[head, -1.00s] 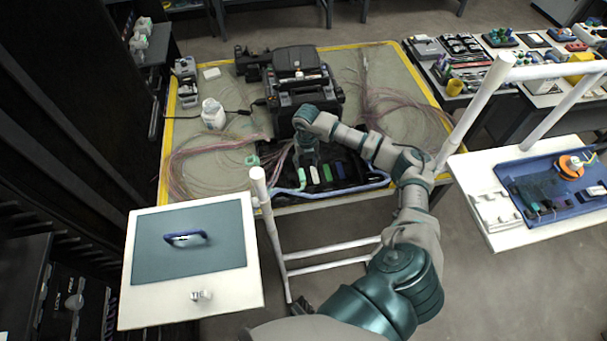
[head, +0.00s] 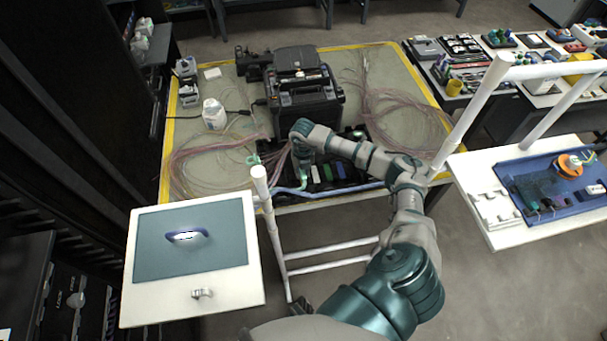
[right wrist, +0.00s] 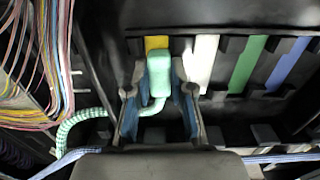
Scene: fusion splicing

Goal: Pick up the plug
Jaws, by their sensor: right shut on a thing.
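The plug (right wrist: 159,76) is a mint-green block with a mint-green cable, seen in the right wrist view. It sits in front of a yellow strip in the black tray (head: 352,183). My right gripper (right wrist: 160,90) has a finger on each side of the plug and is shut on it. In the head view the right gripper (head: 304,175) is low over the tray's left part, and the plug is mostly hidden there. I cannot tell whether the plug is clear of the tray. My left gripper is not in view.
White, green and blue strips (right wrist: 245,65) lie right of the plug. Loose coloured fibres (right wrist: 45,60) lie to the left. A black splicing machine (head: 303,95) stands behind the tray, with a white bottle (head: 213,114) to its left. White rails stand in front of the table.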

